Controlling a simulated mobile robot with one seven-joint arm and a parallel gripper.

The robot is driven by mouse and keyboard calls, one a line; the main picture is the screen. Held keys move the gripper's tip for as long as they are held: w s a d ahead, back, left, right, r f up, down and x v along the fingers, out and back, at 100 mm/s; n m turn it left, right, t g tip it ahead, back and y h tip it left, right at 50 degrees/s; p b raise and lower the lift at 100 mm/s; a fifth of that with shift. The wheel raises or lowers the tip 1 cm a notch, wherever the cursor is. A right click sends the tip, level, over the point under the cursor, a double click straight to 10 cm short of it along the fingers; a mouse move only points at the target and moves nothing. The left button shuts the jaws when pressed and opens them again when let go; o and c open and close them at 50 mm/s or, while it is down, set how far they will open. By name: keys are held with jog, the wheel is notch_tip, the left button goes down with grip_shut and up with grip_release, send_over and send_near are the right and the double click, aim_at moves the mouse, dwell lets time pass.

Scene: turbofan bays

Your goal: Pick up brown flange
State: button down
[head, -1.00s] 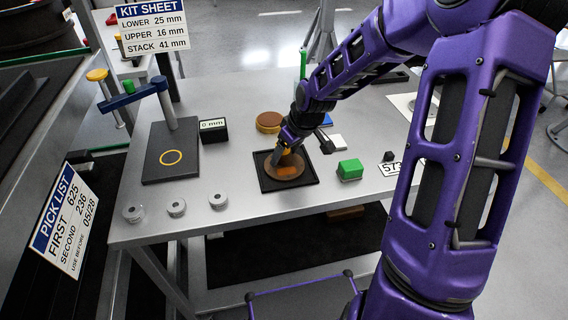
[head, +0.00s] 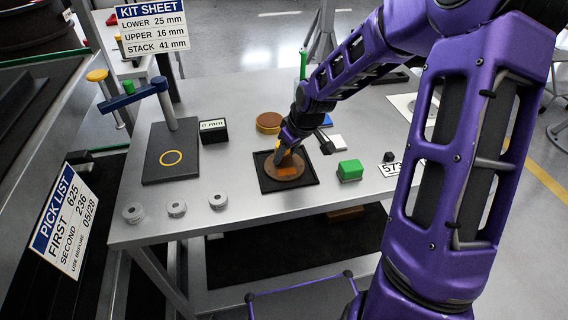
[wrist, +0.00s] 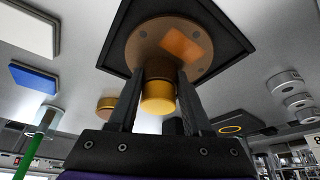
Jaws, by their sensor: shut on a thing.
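The brown flange (head: 291,171) is a round disc with an orange patch, on the black square tray (head: 310,180) on the table. In the wrist view the flange (wrist: 150,42) shows its disc with bolt holes and a yellow-capped hub (wrist: 158,97) that points toward the camera. My gripper (head: 282,150) is over the flange. In the wrist view its two dark fingers (wrist: 157,85) are on either side of the hub, shut on it. I cannot tell whether the disc touches the tray.
A brown and yellow round part (head: 269,122) stands just behind the tray. A green block (head: 350,169) lies to the right. A black stand (head: 172,150) with a blue arm is at left, near several grey rings (head: 176,208).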

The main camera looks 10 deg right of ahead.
aim_at(284, 169)
jog(key=shift+r, duration=0.15)
dwell(0.6)
notch_tip(284, 169, up, 9)
jog(key=shift+r+p, duration=0.1)
jog(key=shift+p, duration=1.1)
jog(key=f+m, duration=0.1)
jog(key=s+f+m, duration=0.1)
jog(key=a+f+m+h, duration=0.1)
jog(key=shift+s+f, duration=0.15)
jog(key=shift+f, duration=0.2)
jog(key=shift+s+d+f+m+t+h, duration=0.15)
jog(key=shift+s+f+m+h, duration=0.1)
jog(key=shift+f+m, duration=0.25)
jog(key=shift+s+a+f+m+t+h, duration=0.1)
jog(key=shift+s+f+m+t+h, duration=0.15)
jog(key=shift+m, duration=0.45)
jog(key=shift+f, duration=0.1)
jog(key=shift+s, duration=0.1)
